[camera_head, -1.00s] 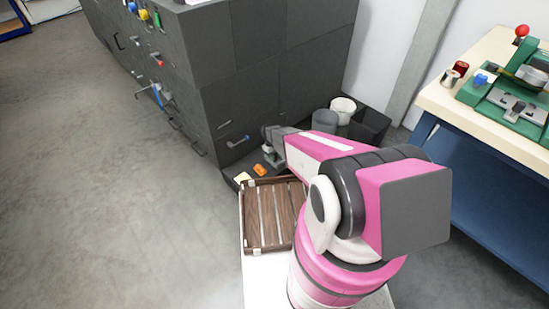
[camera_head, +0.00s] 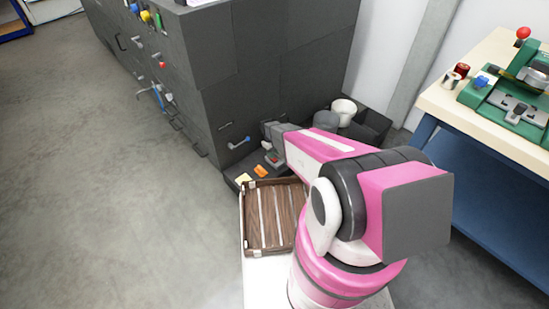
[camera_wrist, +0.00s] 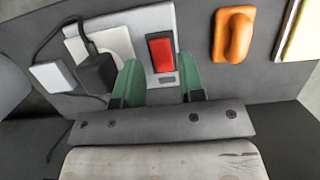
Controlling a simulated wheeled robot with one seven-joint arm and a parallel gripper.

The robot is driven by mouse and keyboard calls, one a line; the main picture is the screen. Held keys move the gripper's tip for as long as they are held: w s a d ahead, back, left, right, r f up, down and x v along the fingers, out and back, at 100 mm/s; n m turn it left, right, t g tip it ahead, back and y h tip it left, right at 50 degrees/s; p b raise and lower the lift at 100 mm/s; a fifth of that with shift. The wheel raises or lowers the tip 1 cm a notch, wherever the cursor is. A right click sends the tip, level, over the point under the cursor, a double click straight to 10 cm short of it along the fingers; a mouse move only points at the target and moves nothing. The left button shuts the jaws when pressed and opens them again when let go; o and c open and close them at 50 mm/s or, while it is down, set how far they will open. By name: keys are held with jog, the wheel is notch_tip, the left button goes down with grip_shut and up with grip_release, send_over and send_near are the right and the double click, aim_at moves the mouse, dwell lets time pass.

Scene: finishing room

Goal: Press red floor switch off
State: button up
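The red rocker switch (camera_wrist: 161,54) sits on a light power strip (camera_wrist: 165,20) in the wrist view. The strip lies on a dark surface, with a black plug and a white adapter on its left part. My gripper (camera_wrist: 161,72) is open, with its two green fingers apart and nothing held between them. The switch shows between and just beyond the fingertips; I cannot tell any touching. Whether the rocker is on or off is unclear. In the head view, the switch is a small red spot (camera_head: 274,159) below my wrist, and the fingers are hard to make out.
An orange object (camera_wrist: 233,35) lies right of the strip, with a yellowish pad (camera_wrist: 300,35) beyond. Black cables run at left. A slatted wooden crate (camera_head: 268,238) stands in front of the dark cabinet (camera_head: 215,80). Bins (camera_head: 344,110) stand behind my arm; a workbench (camera_head: 480,115) is at right.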

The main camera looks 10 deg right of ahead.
jog(key=v, duration=0.7)
jog(key=shift+r, duration=0.25)
jog(key=s+d+r+m+t+y, duration=0.1)
jog(key=s+d+r+m, duration=0.2)
jog(key=s+r, duration=0.8)
jog(key=s+d+r+m+t, duration=0.1)
jog(key=s+d+r+m, duration=0.3)
jog(key=s+r, duration=0.7)
notch_tip(320, 180, up, 8)
jog(key=shift+d+r+y, duration=0.1)
jog(key=shift+d+y, duration=0.3)
jog(key=shift+d, duration=0.4)
